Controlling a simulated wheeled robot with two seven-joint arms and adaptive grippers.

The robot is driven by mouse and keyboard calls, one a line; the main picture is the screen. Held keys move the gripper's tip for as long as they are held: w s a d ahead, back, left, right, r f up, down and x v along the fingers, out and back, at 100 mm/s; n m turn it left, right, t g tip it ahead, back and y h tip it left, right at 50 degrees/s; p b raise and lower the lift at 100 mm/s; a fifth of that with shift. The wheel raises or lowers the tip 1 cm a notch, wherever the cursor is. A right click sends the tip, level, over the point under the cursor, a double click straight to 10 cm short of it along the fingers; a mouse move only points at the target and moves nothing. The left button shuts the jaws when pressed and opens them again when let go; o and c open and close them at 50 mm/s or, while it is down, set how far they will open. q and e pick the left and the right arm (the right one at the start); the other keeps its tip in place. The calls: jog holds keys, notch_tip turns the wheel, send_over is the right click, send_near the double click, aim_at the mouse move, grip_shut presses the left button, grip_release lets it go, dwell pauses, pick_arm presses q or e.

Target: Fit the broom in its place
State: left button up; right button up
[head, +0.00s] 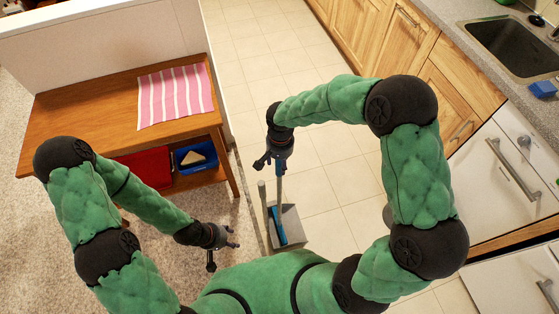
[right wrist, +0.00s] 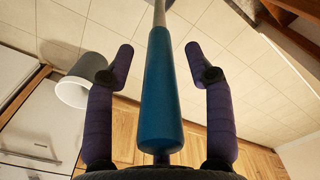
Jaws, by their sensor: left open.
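My right gripper (head: 272,164) is above the broom. In the right wrist view, the broom's blue handle (right wrist: 160,95) runs between my spread right fingers (right wrist: 160,62), with a visible gap on each side. The handle's end is close to the palm. My left gripper (head: 226,243) is open and empty, low at the left of the dustpan.
A wooden table (head: 100,100) with a striped cloth (head: 175,95) stands at the left, with a blue tray (head: 194,160) on its lower shelf. Wooden cabinets (head: 372,35) and a sink counter line the right. A pale bin (right wrist: 72,92) shows in the right wrist view.

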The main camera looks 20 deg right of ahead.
notch_tip(320, 180, up, 12)
jog(key=shift+d, duration=0.1)
dwell(0.7)
